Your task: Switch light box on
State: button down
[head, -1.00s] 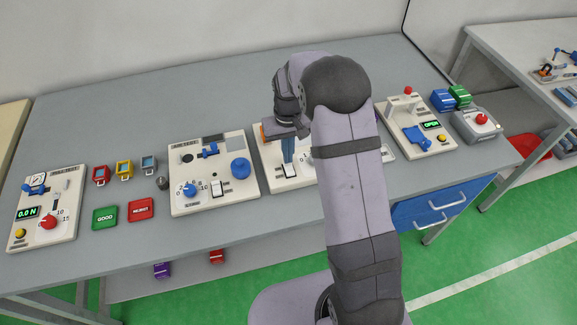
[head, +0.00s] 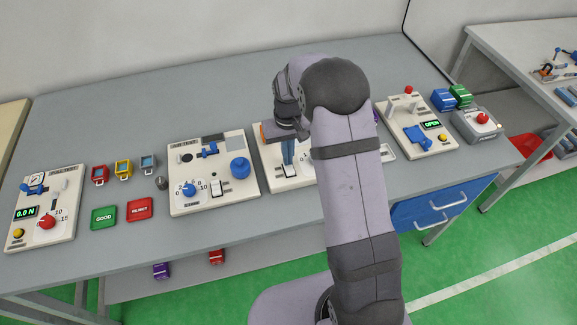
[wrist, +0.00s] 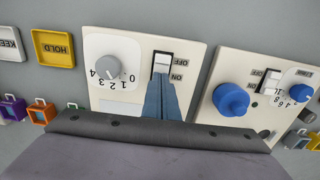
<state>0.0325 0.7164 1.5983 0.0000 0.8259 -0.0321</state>
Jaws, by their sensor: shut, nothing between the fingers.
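A white panel (wrist: 110,103) in the middle of the bench carries a grey knob (wrist: 108,73) marked 0 to 4 and a white rocker switch (wrist: 163,61) marked OFF and ON. In the head view this panel (head: 306,182) is partly covered by my arm, and I cannot read its name. My gripper (wrist: 160,84) is shut and empty, its blue fingers pointing down at the ON end of the switch. It also shows in the head view (head: 288,164), directly above the switch (head: 291,171). I cannot tell whether the fingertips touch the switch, and they hide its ON end.
To the left in the head view is a panel with a blue knob (head: 240,167) and its own rocker switch (head: 216,187). A force panel (head: 63,228) stands at the far left. A panel with a green display (head: 431,124) lies to the right.

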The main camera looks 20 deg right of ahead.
dwell(0.3)
notch_tip(320, 180, up, 7)
jog(key=p, duration=0.5)
jog(key=shift+p, duration=0.3)
jog(key=shift+f, duration=0.1)
dwell(0.3)
